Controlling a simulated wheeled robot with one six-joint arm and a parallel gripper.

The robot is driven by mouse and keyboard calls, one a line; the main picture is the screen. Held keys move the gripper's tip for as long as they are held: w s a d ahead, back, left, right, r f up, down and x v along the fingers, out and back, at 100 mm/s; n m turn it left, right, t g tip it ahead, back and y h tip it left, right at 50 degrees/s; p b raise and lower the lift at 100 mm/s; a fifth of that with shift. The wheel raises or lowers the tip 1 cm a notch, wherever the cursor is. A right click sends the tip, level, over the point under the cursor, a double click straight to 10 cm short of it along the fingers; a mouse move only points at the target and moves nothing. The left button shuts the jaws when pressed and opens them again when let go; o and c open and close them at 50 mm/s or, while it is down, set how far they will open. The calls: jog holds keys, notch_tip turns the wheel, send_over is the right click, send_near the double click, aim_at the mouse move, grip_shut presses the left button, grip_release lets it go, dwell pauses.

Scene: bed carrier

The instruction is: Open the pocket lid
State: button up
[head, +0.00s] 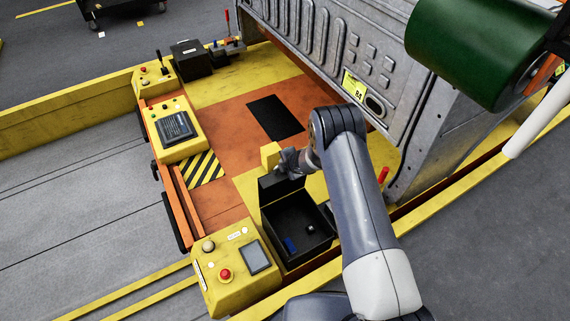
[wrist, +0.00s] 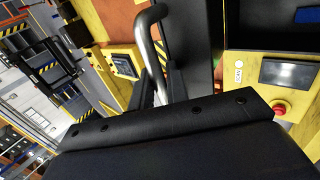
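The pocket (head: 318,243) is an open-topped black box set in the yellow and orange deck in the head view. Its black lid (head: 277,190) stands raised at the far edge, and the inside is exposed. In the wrist view the lid (wrist: 195,45) shows as a dark panel with a curved metal handle (wrist: 147,45) beside it. My gripper (head: 290,160) is at the top of the lid, close to the handle.
A blue item (head: 290,245) and a small dark cube (head: 310,229) lie in the pocket. A yellow control box (head: 235,280) with a screen and red button stands left of it. A large grey metal panel (head: 340,60) rises behind my arm. A green roller (head: 470,45) is at upper right.

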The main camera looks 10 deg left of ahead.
jog(key=shift+s+d+r, duration=0.1)
jog(key=v, duration=1)
jog(key=shift+r+b, duration=0.2)
jog(key=shift+b, duration=0.1)
jog(key=shift+s+f, duration=0.1)
jog(key=x, duration=1)
jog(key=shift+f+p, duration=0.2)
jog(key=shift+p, duration=0.1)
